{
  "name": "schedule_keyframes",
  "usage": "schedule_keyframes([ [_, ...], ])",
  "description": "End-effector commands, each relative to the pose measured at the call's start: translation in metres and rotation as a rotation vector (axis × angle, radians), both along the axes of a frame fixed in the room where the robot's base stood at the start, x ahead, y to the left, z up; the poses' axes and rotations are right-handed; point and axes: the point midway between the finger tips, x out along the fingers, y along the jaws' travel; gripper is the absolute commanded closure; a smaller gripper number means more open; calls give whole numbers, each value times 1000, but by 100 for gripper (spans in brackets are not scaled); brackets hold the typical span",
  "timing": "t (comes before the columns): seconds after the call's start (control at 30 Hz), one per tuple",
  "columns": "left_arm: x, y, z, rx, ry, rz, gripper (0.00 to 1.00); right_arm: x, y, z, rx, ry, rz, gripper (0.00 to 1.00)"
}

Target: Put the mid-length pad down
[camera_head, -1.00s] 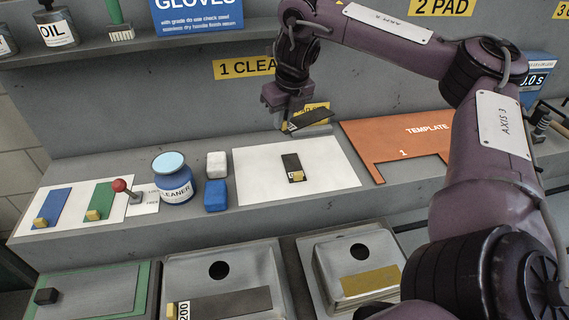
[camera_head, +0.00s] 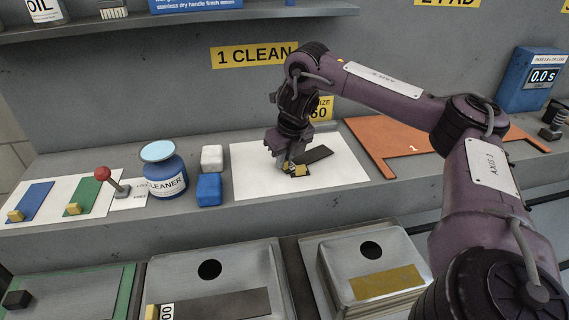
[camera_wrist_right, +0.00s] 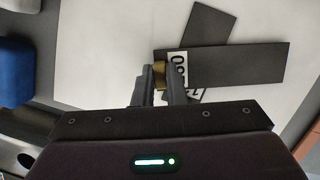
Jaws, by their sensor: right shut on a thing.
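The dark held pad (camera_head: 316,154) has a yellow tab and a printed label. In the wrist view the held pad (camera_wrist_right: 236,64) reaches to the right, its label partly readable as 80. My right gripper (camera_head: 287,163) is shut on its yellow tab (camera_wrist_right: 160,75), low over the white sheet (camera_head: 345,181). A second dark pad (camera_wrist_right: 207,24) lies on the sheet, crossed and partly covered by the held one; its yellow tab (camera_head: 301,170) shows beside the gripper. I cannot tell whether the two pads touch. My left gripper is not in view.
A blue block (camera_head: 209,189), a white block (camera_head: 212,158) and a cleaner jar (camera_head: 165,172) stand left of the sheet. An orange template (camera_head: 385,144) lies to the right. The sheet's left part is bare.

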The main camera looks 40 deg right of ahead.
Motion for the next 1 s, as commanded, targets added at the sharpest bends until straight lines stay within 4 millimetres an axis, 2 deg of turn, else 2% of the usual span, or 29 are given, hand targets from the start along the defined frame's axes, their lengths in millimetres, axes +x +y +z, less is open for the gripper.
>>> schedule_keyframes([
  [0.1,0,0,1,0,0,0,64,-1,0,-1,-1,6,1,100],
  [0.13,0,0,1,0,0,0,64,-1,0,-1,-1,6,1,85],
  [0.27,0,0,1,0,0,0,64,-1,0,-1,-1,6,1,68],
  [0.5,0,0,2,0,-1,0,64,-1,0,0,-1,5,1,67],
  [0.63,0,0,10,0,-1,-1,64,-3,0,12,-1,3,2,67],
  [1.0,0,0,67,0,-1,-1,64,-21,3,84,0,1,2,67],
])
